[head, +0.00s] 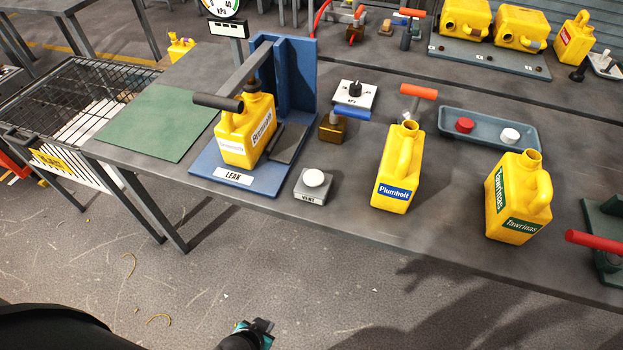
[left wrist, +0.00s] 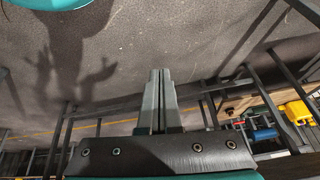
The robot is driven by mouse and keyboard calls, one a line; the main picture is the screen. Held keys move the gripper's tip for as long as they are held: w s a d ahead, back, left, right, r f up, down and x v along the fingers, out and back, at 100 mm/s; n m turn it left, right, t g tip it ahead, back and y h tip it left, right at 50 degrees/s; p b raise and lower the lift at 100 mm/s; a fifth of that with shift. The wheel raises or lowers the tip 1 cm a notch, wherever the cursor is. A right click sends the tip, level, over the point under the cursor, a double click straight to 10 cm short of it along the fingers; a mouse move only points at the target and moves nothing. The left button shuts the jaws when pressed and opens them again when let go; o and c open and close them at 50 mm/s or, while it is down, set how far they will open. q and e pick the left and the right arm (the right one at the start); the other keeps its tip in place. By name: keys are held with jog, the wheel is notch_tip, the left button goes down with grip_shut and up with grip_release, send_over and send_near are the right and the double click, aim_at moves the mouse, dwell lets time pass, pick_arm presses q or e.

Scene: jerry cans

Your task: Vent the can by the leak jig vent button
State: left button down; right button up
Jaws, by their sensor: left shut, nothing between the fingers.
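The leak jig (head: 297,80) is a blue stand with a base marked LEAK. A yellow can (head: 236,148) stands in it under a dark clamp arm with a black handle (head: 218,102). The vent button (head: 314,177) is a white round cap on a grey box marked VENT, just right of the jig base. My left gripper (head: 262,326) is at the bottom of the head view, in front of the table and well short of the button. In the left wrist view its fingers (left wrist: 160,75) are together and empty, with floor behind them. My right gripper is not in view.
Yellow cans marked Plumholt (head: 397,170) and Tawrinas (head: 517,197) stand right of the button. A tray (head: 487,128) holds a red and a white cap. A green mat (head: 152,122) lies left of the jig. A wire basket (head: 70,100) is at far left. Open floor lies before the table.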

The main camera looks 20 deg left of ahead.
aim_at(314, 178)
pick_arm(q)
jog(key=w+d+r+t+b, duration=0.1)
jog(key=w+r+t, duration=0.4)
jog(key=w+r, duration=0.8)
jog(key=w+r+n+t+b, duration=0.1)
jog(key=w+r+t, duration=0.1)
jog(key=r, duration=0.7)
jog(key=w+d+r+t, duration=0.1)
jog(key=w+r, duration=0.3)
jog(key=r, duration=0.6)
jog(key=shift+d+n+t+b, duration=0.15)
jog(key=shift+n+t+b, duration=0.25)
jog(key=shift+t, duration=0.5)
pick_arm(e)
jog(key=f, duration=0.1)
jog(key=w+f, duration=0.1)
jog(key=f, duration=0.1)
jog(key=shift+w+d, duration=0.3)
pick_arm(q)
jog(key=shift+w, duration=0.15)
